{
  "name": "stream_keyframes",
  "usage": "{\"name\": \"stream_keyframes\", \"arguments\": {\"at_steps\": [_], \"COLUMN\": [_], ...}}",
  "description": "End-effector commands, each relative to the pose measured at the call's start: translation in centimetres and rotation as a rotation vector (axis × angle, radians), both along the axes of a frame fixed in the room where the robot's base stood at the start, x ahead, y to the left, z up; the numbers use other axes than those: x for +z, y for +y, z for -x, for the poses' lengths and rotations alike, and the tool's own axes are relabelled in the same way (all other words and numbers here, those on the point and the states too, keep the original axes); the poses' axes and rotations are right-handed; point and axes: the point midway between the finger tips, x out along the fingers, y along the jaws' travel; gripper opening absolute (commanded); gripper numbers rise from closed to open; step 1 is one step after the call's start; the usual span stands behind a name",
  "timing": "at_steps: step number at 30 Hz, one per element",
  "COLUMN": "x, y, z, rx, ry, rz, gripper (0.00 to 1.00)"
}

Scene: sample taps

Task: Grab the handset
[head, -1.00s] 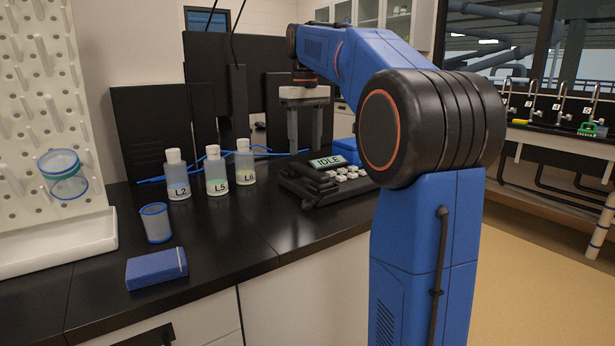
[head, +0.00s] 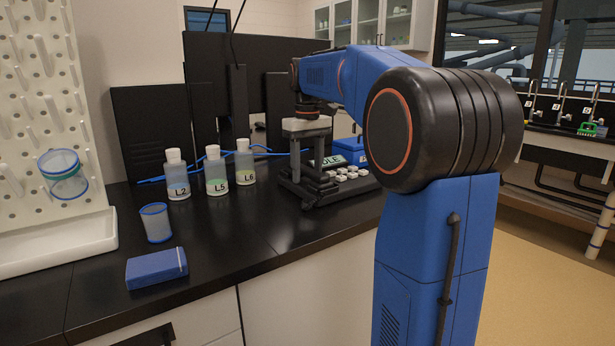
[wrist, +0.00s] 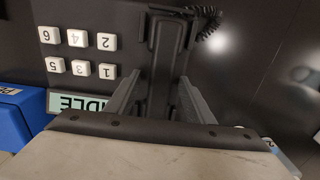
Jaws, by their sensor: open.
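The black handset (wrist: 165,62) lies on the left side of the black desk phone (head: 352,193). In the wrist view it runs lengthwise between my two fingers, with its coiled cord at the far end. My gripper (wrist: 160,100) is open, with one finger on each side of the handset. In the head view my gripper (head: 305,178) points down at the handset. Its fingers hide part of the handset and of the display. I cannot tell whether the fingers touch it.
White number keys (wrist: 80,54) and the display (wrist: 75,102) are beside the handset. Bottles L2 (head: 177,178), L5 (head: 216,173) and L6 (head: 245,165) stand to the left. A blue box (head: 350,148) is behind the phone.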

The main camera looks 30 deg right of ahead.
Motion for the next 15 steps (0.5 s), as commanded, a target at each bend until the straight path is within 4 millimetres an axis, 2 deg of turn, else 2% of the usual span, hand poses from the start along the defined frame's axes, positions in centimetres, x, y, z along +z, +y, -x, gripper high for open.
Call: {"name": "stream_keyframes", "arguments": {"at_steps": [1,2,7,8,15], "x": [0.0,0.0,0.0,0.01,0.09], "y": [0.0,0.0,0.0,0.0,0.0], "z": [0.0,0.0,-0.01,-0.01,-0.01], "rx": [0.0,0.0,0.0,0.0,0.0], "ry": [0.0,0.0,0.0,0.0,0.0], "rz": [0.0,0.0,0.0,0.0,0.0], "gripper": [0.48,0.44,0.03,0.0,0.0]}}
